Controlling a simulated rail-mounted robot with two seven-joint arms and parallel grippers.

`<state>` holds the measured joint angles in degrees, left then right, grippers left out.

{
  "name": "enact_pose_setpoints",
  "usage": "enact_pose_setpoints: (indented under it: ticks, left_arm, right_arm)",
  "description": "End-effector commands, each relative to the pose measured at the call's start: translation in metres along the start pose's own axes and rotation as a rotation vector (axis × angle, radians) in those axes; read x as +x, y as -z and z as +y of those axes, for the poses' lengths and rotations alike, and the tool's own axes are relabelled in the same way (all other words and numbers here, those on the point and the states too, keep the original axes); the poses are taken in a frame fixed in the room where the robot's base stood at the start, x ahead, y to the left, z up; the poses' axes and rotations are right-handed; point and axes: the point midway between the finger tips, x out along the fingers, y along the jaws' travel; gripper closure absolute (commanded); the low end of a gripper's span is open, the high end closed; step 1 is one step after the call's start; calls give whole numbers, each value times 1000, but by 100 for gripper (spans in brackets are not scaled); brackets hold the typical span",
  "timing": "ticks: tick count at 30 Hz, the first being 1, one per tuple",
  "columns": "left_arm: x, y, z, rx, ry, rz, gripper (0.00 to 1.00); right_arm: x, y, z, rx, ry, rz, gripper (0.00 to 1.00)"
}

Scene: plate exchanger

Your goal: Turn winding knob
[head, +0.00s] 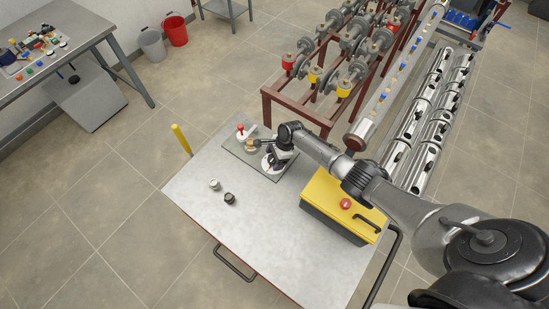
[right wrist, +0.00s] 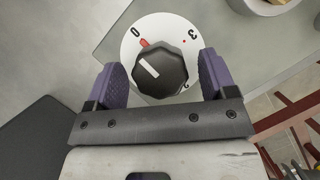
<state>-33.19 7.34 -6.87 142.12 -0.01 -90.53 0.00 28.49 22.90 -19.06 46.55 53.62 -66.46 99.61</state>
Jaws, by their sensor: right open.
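The winding knob (right wrist: 163,72) is black and ribbed, with a white pointer line aimed to the upper left. It sits on a round white dial (right wrist: 160,25) marked 0 and 3, with a red mark near the 0. The lower part of the dial is hidden. My right gripper (right wrist: 164,78) is open, its two purple pads on either side of the knob, with a visible gap at least on the right. In the head view, my right gripper (head: 271,162) is over the dial on the grey plate (head: 240,153) and hides the knob. My left gripper is not in view.
The plate lies on a metal-topped table (head: 225,230). A red-handled part (head: 242,132) and a tan round part (head: 251,144) stand near the gripper. Two small knobs (head: 222,191) lie in front. A yellow-lidded box (head: 345,205) is to the right, below my right arm.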

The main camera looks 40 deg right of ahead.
Motion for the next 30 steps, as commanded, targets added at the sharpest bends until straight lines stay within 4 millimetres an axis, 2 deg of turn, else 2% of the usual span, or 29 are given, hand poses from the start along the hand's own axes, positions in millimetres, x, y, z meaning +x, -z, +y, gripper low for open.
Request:
enact_pose_setpoints:
  ticks: [7, 22, 30]
  left_arm:
    - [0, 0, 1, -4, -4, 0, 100]
    - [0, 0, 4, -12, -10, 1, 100]
    - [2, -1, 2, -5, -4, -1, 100]
  right_arm:
    - [0, 0, 0, 0, 0, 0, 22]
    - [0, 0, 0, 0, 0, 0, 70]
    - [0, 0, 0, -30, -12, -1, 72]
